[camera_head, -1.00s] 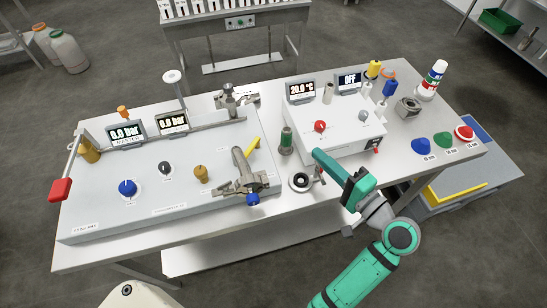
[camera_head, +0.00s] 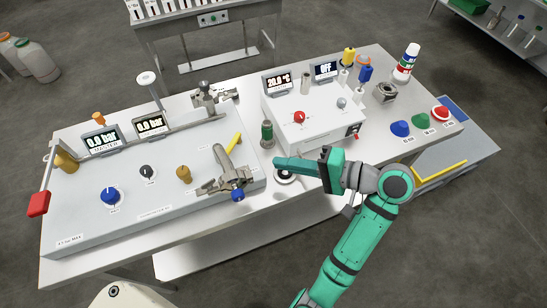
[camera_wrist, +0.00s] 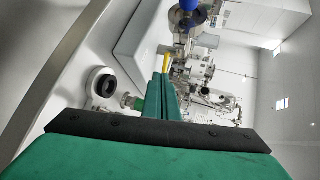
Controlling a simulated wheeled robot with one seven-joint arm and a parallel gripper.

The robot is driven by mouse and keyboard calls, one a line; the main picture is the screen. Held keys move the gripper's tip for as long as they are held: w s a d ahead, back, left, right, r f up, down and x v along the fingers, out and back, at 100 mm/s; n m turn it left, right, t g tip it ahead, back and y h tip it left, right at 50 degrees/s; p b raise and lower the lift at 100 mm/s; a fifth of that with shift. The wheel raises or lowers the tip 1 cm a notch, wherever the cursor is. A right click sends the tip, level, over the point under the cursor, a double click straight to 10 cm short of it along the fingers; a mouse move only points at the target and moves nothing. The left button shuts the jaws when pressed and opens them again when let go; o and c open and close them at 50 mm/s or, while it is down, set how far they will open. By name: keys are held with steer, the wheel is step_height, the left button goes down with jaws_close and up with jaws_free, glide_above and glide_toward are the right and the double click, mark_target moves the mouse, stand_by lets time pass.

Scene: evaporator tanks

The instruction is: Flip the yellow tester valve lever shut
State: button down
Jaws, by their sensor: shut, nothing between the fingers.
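The yellow lever (camera_head: 234,143) sticks up at a slant from behind the metal clamp fitting on the right end of the left grey panel. The clamp fitting (camera_head: 228,177) has a blue knob (camera_head: 237,195) at its front. My gripper (camera_head: 276,163) is shut and empty, to the right of the lever and apart from it, with its fingers pointing left over the bench. In the wrist view the yellow lever (camera_wrist: 166,62) shows just beyond my shut green fingertips (camera_wrist: 163,78), and the blue knob (camera_wrist: 189,5) is at the top edge.
A green-capped bottle (camera_head: 267,133) stands just behind my fingers. A round ring fitting (camera_head: 285,178) lies below them, partly hidden. The white heater box (camera_head: 310,125) stands behind my gripper. The bench front right of the panel is mostly clear.

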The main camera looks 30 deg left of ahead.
mark_target(244, 162)
steer(key=x, duration=1.1)
steer(key=shift+a+r, duration=0.2)
steer(key=shift+r, duration=0.15)
steer(key=shift+s+a, duration=0.1)
steer(key=shift+a, duration=0.5)
